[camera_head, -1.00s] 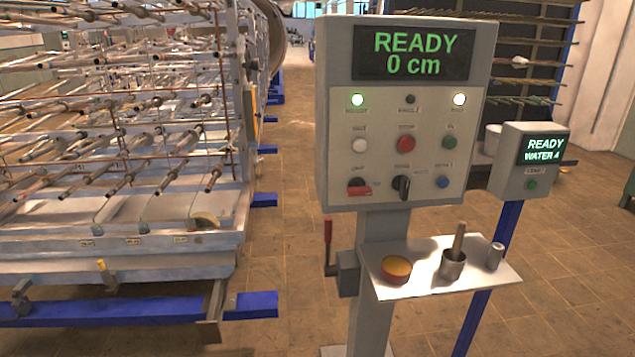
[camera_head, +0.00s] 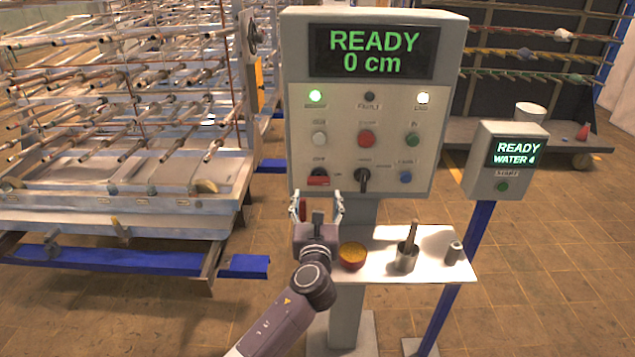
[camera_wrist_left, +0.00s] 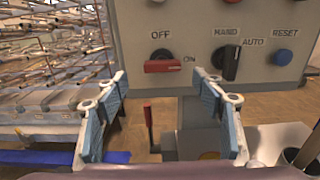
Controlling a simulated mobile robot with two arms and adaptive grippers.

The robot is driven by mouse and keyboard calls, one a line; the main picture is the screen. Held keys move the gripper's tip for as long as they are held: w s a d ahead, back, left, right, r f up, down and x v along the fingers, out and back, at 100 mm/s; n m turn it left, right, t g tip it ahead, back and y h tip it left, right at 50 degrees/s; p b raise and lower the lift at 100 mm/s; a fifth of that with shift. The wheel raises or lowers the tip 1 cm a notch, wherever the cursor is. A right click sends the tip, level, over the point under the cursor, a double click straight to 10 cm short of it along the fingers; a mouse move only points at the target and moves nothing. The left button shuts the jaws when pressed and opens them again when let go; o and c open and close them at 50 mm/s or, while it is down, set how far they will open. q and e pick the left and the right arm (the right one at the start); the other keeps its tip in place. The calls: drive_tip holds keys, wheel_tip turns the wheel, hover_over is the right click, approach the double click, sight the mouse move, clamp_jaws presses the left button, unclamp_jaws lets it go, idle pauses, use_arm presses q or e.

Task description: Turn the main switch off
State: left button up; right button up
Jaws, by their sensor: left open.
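The main switch (camera_head: 318,180) is a red handle on a black round base at the lower left of the grey control panel (camera_head: 437,170). In the left wrist view the red handle (camera_wrist_left: 172,66) lies level and points right to ON, with OFF marked above left. My left gripper (camera_head: 319,197) is open and empty, its fingers upright just below and in front of the switch. In the left wrist view the fingers (camera_wrist_left: 160,82) stand apart on either side of the switch, with no contact visible. My right gripper is not in view.
A black selector knob (camera_head: 362,180) sits right of the switch, with coloured buttons above it. A red lever (camera_wrist_left: 148,117) stands below the panel. A water box (camera_head: 505,160) stands right.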

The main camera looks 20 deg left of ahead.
sight(319, 184)
use_arm(q)
drive_tip(key=x, duration=0.5)
drive_tip(key=shift+w+d+f, duration=0.1)
drive_tip(key=shift+w+d, duration=0.05)
drive_tip(key=shift+d, duration=0.05)
drive_tip(key=shift+w+a, duration=0.25)
drive_tip(key=shift+w, duration=0.4)
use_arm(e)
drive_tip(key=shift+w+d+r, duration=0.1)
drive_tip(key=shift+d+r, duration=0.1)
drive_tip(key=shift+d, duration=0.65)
use_arm(q)
drive_tip(key=shift+c, duration=0.2)
drive_tip(key=c, duration=1.1)
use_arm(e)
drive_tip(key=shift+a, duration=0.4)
